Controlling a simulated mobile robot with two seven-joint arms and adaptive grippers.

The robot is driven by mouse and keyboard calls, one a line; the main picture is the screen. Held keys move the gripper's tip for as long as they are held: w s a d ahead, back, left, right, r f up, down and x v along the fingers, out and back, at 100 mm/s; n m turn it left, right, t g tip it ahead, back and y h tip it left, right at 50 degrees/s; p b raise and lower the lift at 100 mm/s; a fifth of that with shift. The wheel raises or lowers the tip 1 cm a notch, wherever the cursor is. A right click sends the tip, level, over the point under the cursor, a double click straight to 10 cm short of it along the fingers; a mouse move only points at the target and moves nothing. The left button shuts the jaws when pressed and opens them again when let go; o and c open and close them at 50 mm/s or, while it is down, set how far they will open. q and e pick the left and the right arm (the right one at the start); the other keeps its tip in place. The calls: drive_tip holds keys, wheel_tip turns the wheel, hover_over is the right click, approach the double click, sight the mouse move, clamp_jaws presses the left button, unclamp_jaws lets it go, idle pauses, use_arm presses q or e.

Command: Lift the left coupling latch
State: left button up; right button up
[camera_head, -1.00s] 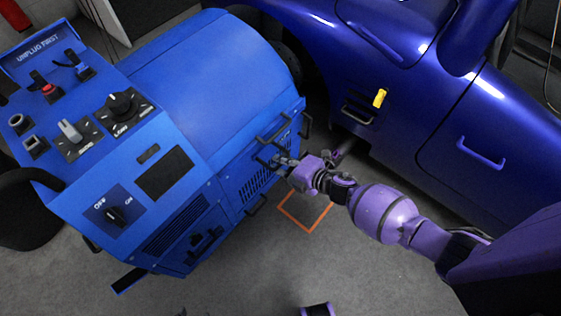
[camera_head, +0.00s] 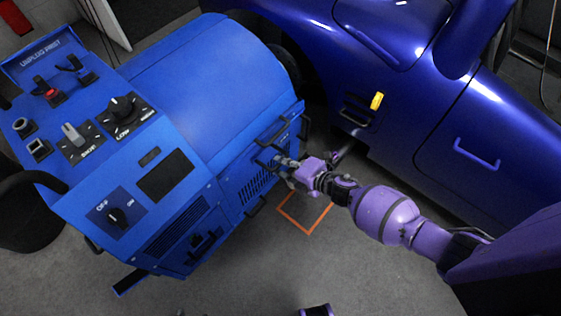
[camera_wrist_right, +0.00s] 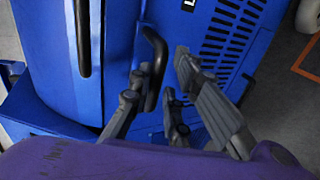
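The blue dynamometer cabinet (camera_head: 215,70) fills the left half of the head view, with several black handles on its side facing the car. I cannot tell for certain which of them is the left coupling latch. My right gripper (camera_head: 279,161) is at this side, by a black bar handle (camera_head: 264,163). In the right wrist view, a bent black handle (camera_wrist_right: 157,48) stands between the two grey fingers of my right gripper (camera_wrist_right: 162,68). The fingers are apart, and a gap shows between the handle and the right finger.
A second black handle (camera_wrist_right: 83,35) is to the left in the wrist view. The dark blue car (camera_head: 430,110), with a yellow piece (camera_head: 376,101) on its side, stands close to the cabinet. An orange square outline (camera_head: 308,231) marks the grey floor below my right arm.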

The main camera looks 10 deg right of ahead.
drive_tip(key=shift+w+a+r, duration=0.1)
drive_tip(key=shift+a+r, duration=0.05)
drive_tip(key=shift+a, duration=0.05)
drive_tip(key=shift+d+r, duration=0.1)
drive_tip(key=v, duration=1.2)
